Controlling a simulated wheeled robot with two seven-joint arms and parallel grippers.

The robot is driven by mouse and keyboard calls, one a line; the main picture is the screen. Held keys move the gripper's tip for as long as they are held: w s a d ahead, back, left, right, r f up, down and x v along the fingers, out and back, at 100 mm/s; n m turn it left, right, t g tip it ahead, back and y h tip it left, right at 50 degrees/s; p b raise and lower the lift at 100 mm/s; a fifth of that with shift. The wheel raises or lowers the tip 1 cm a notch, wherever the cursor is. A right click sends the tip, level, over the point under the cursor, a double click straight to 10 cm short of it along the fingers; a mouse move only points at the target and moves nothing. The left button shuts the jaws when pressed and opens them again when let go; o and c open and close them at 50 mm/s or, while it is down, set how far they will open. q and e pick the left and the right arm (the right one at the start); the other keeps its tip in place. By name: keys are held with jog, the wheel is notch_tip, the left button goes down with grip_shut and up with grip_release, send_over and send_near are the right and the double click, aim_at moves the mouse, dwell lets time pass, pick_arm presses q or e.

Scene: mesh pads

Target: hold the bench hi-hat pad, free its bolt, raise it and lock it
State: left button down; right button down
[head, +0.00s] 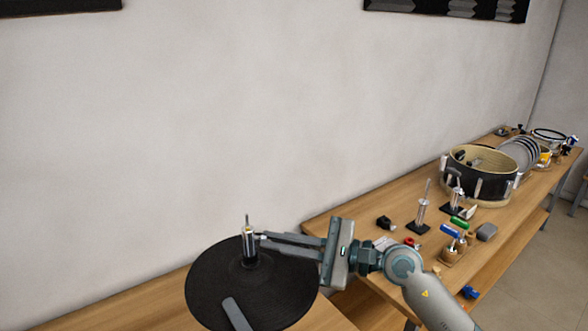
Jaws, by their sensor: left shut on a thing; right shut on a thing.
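The hi-hat pad (215,285) is a round black disc at the lower middle of the head view, over the wooden bench. A silver clutch with a thin rod (249,243) stands upright at its centre. My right gripper (262,240) reaches in from the right and is shut on the small bolt at the clutch's side; the fingertips mostly hide the bolt. My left gripper (235,312) shows only as a grey finger over the pad's near part at the bottom edge. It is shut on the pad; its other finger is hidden.
A second wooden bench (330,222) runs back to the right. It carries a drum shell (480,180), metal stands (422,212), a green-handled tool (461,225), a blue-handled tool (450,231) and a stack of discs (518,155). A plain wall stands close behind.

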pick_arm(q)
jog(key=shift+w, duration=0.1)
pick_arm(e)
jog(key=m, duration=0.7)
jog(key=shift+s+r, duration=0.1)
jog(key=shift+r, duration=0.15)
pick_arm(q)
jog(key=shift+r, duration=0.1)
pick_arm(e)
jog(key=c, duration=2)
grip_release()
jog(key=shift+o, duration=0.8)
jog(key=shift+f, duration=0.1)
jog(key=shift+d, duration=0.1)
jog(key=v, duration=1.1)
jog(key=shift+d, duration=0.35)
jog(key=shift+s, duration=0.15)
pick_arm(q)
jog(key=c, duration=1.7)
grip_release()
jog(key=shift+f, duration=0.2)
